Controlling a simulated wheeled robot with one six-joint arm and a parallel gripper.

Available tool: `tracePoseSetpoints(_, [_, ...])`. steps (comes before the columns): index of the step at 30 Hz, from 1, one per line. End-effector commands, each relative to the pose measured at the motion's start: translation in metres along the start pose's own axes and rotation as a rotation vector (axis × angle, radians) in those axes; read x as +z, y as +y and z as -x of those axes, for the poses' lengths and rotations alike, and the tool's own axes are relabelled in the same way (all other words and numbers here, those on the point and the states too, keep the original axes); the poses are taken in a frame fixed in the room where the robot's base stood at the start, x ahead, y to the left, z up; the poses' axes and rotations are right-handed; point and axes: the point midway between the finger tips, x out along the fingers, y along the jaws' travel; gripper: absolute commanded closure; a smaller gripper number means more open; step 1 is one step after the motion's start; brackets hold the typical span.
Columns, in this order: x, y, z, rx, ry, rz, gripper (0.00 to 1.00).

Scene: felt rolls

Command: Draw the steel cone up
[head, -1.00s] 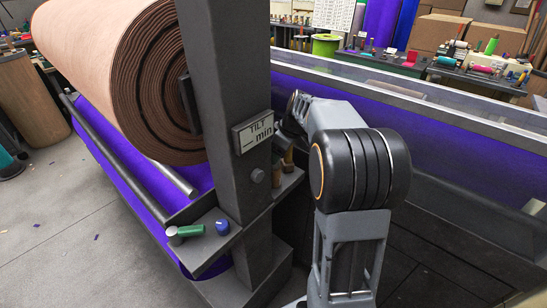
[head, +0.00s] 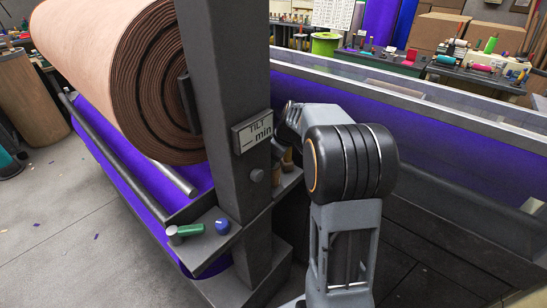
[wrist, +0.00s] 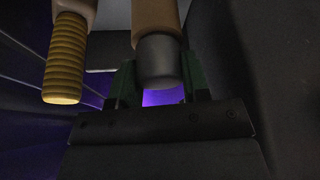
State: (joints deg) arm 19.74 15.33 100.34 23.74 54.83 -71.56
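In the wrist view a tan tool with a smooth dark grey metal end, which looks like the steel cone (wrist: 160,60), comes down between the green fingers of my gripper (wrist: 160,88). The finger edges lie right beside the grey end. I cannot tell whether they press on it or leave a small gap. Its upper part runs out of the picture. In the head view the post and my arm hide my gripper, and only tan bits of tools show beside the post.
A yellow ribbed tool (wrist: 64,60) hangs just left in the wrist view. The grey post (head: 230,90) with its "TILT min" sign (head: 252,132) stands close to my arm. A brown felt roll (head: 110,75) is left. A green-handled tool (head: 190,230) and blue knob (head: 222,227) sit on the bracket.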

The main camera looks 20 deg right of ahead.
Motion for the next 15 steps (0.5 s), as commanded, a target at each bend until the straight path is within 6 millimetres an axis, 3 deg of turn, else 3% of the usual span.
tracePoseSetpoints(2, [0.0000,0.0000,0.0001,0.000,0.000,0.000,0.66])
tracePoseSetpoints(12, [0.0000,0.0000,0.0003,0.000,0.000,0.000,0.98])
tracePoseSetpoints(15, [-0.0008,0.0001,0.0020,0.000,0.000,0.000,1.00])
